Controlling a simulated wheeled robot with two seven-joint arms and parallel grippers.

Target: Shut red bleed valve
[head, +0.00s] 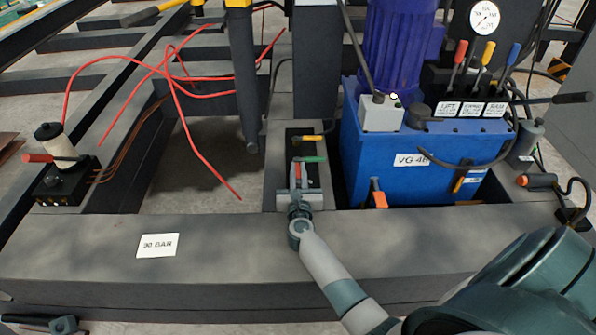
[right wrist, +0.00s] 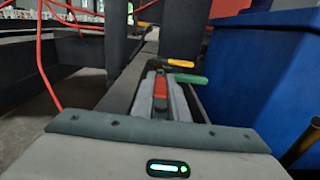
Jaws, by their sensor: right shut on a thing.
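The red bleed valve handle (head: 298,171) sits in a narrow recess of the dark frame, left of the blue power unit. My right gripper (head: 299,178) reaches into the recess and is shut on the red handle. In the right wrist view the red handle (right wrist: 160,87) shows between the two grey fingers, pointing away from me. It lies lengthwise, while the green handle just beyond lies crosswise. The fingers hide the valve's body and stem. My left gripper is not clearly seen.
A green handle (head: 311,159) and a yellow handle (head: 312,137) are close beyond my right gripper. The blue tank (head: 360,150) stands close on the right. Red hoses (head: 185,100) loop on the left. A dark beam with a 30 BAR label (head: 157,245) runs across the front.

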